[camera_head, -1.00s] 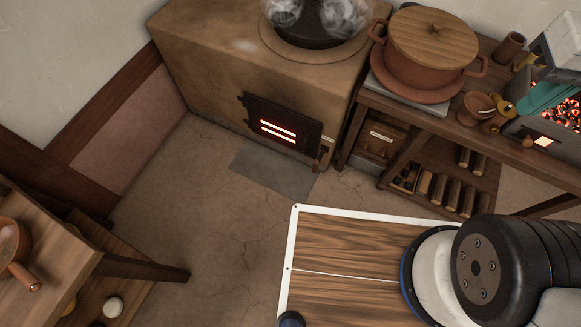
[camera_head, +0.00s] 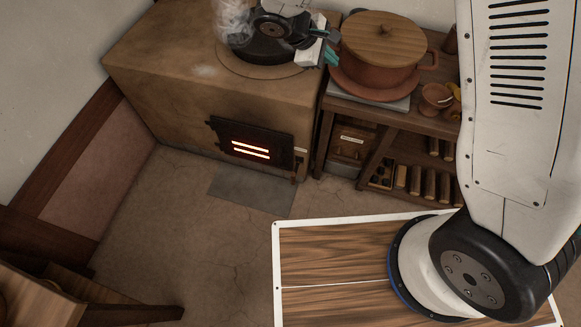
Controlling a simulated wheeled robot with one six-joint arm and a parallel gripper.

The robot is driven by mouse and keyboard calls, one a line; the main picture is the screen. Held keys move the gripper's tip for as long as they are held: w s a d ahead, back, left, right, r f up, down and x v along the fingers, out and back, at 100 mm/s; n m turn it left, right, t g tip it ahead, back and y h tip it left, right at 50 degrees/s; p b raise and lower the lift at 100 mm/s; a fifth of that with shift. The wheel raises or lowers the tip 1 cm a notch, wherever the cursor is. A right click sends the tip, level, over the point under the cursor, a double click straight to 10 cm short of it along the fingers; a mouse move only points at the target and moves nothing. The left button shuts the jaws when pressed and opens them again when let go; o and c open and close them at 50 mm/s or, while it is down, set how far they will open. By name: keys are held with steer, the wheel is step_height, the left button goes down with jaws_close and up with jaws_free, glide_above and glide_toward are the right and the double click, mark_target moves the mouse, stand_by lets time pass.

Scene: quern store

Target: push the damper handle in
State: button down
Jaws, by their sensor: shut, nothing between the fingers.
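The damper handle is not clearly made out. A small upright piece (camera_head: 297,170) at the right front edge of the brown stove (camera_head: 160,75) could be it, but it is too small to tell. The stove's dark fire door (camera_head: 250,142) shows two glowing slots. My gripper (camera_head: 332,57) has teal fingers and appears above the stove's right rear edge, next to the lidded pot. It is shut and empty. My wrist covers part of the stove top, and the fingertips are small and partly lost against the pot.
A clay pot with a wooden lid (camera_head: 383,40) stands on a wooden shelf table (camera_head: 375,125) right of the stove. A clay cup (camera_head: 435,98) stands beside it. Pale smoke (camera_head: 232,25) hangs over the stove top. A grey floor plate (camera_head: 250,190) and bare floor (camera_head: 180,220) lie in front.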

steer(key=a+f+n+t, duration=0.2)
steer(key=a+f+n, duration=0.3)
steer(key=f, duration=0.7)
steer(key=a+f+n+t, duration=0.1)
steer(key=a+f+n, duration=0.2)
steer(key=a+f, duration=0.75)
steer(key=s+f+n+t+y, duration=0.15)
steer(key=s+f+n, duration=0.35)
steer(key=f, duration=0.9)
steer(key=s+f+n+t+y, duration=0.15)
steer(key=s+f+n, duration=0.25)
steer(key=s+f, duration=0.75)
steer(key=w+d+f, duration=0.2)
steer(key=w+f, duration=0.3)
steer(key=w, duration=0.1)
steer(key=w+d+f+g, duration=0.1)
steer(key=w+d+f, duration=0.2)
steer(key=w+f, duration=0.2)
steer(key=shift+w+d+f, duration=0.25)
steer(key=shift+w+f, duration=0.05)
steer(key=shift+w, duration=0.6)
